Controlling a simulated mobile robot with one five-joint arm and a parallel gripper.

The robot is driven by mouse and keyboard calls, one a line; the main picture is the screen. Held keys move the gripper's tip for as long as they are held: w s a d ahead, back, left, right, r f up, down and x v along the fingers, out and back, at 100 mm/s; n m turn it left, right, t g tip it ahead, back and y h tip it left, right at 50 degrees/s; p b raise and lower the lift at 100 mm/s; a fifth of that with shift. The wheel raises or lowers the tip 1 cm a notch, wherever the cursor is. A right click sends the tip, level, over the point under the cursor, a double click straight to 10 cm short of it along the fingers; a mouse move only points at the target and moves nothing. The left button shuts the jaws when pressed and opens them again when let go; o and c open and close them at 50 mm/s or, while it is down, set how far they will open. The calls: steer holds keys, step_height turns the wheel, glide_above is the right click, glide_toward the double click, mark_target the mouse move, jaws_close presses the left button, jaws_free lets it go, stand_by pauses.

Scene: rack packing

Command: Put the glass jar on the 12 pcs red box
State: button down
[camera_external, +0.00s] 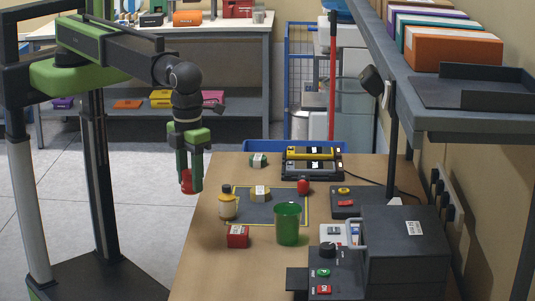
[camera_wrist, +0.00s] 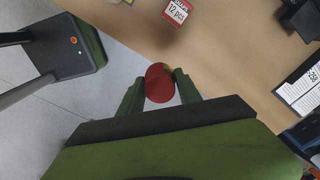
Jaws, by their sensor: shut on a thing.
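The red box (camera_external: 237,236) with the white label stands on the near left part of the table. In the wrist view the box (camera_wrist: 177,10) shows at the top, its label reading "12 pcs". My gripper (camera_external: 189,180) hangs beyond the table's left edge, to the left of and above the box. Its green fingers are shut on a small round red-topped thing (camera_wrist: 159,83), which seems to be the glass jar. In the external view its red part (camera_external: 188,186) shows low between the fingers; I cannot make out clear glass.
A green cup (camera_external: 288,223) stands right of the box. A yellow bottle (camera_external: 227,203) stands just behind the box. A dark machine (camera_external: 400,250) fills the near right. A shelf (camera_external: 480,122) overhangs the right side.

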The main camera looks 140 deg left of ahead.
steer(key=shift+d+r, duration=0.1)
steer(key=shift+d, duration=0.35)
steer(key=b, duration=0.7)
glide_above(238, 230)
step_height(238, 230, down, 7)
steer(key=shift+d+f, duration=0.1)
step_height(238, 230, down, 4)
steer(key=b, duration=0.4)
steer(key=shift+f+b, duration=0.15)
steer(key=shift+b, duration=0.15)
steer(key=shift+s+r, duration=0.1)
steer(key=shift+r, duration=0.15)
steer(key=shift+f, duration=0.25)
steer(key=c, duration=0.8)
jaws_free()
steer(key=shift+r, duration=0.1)
